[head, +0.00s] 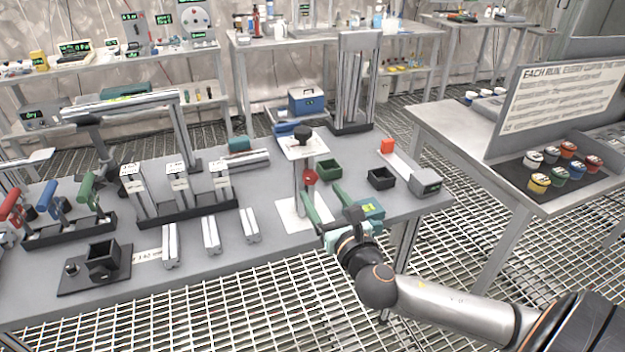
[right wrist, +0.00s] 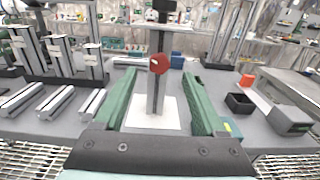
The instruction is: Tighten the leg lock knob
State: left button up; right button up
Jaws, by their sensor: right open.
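The red knob (head: 310,177) sits on the front of an upright grey post (head: 299,185) on a white base plate (head: 294,218). A black knob (head: 302,132) is on the plate at the post's top. In the right wrist view the red knob (right wrist: 158,63) shows a small pale mark and lies between my finger lines, a little beyond them. My right gripper (head: 322,200) has green fingers, spread open and empty, pointing at the post. The fingers appear apart from the knob. My left gripper is in neither view.
A grey device with a red block (head: 387,146) lies farther right. Short metal profiles (head: 211,233) lie to the left. A side table (head: 520,206) stands at the right.

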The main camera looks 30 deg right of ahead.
aim_at(312, 178)
jog(key=shift+x, duration=2.9)
grip_shut()
